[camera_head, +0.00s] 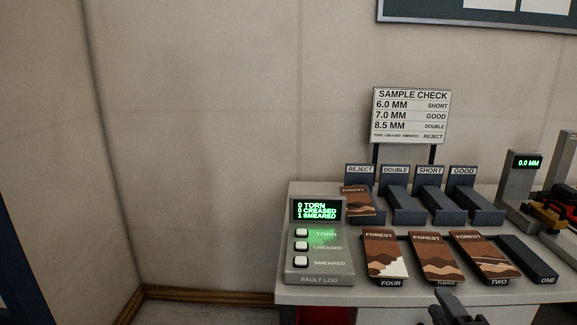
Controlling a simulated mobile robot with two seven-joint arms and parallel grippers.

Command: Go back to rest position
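My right gripper (452,305) shows as a dark shape at the bottom edge, in front of the bench near the slot labelled THREE. Most of it is cut off by the frame, and I cannot tell whether it is open or shut. No held thing shows at it. My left gripper is not in view. Brown FOREST packets lie in slots FOUR (386,256), THREE (434,257) and TWO (485,254). Slot ONE (527,258) is empty. Another FOREST packet (357,201) lies tilted in the REJECT holder.
The fault log box (319,265) stands at the bench's left end and reads 1 smeared. The DOUBLE, SHORT and GOOD holders (472,205) are empty. A sample check sign (411,116) stands behind. A gauge reading 0.0 MM (526,163) is at right. Open floor lies left.

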